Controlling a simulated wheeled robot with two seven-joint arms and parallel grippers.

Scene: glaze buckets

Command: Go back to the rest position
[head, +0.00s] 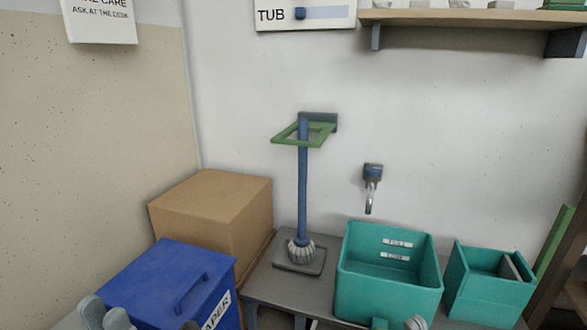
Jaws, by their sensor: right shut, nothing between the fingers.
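My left gripper (105,314) shows at the bottom left edge as two rounded grey finger shapes close together. They are in front of the blue bin's left side, and the cut-off view does not show whether they are open. My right gripper (416,323) shows only as a small grey tip at the bottom edge, below the teal tub, and it is shut with nothing visible in it. Most of both grippers is outside the picture.
A blue lidded bin (165,285) and a cardboard box (210,212) stand at left. A grey bench (265,285) bears a blue post (303,190) with a green frame, a teal tub (388,297) and a smaller teal box (490,299). A tap (372,185) juts from the wall.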

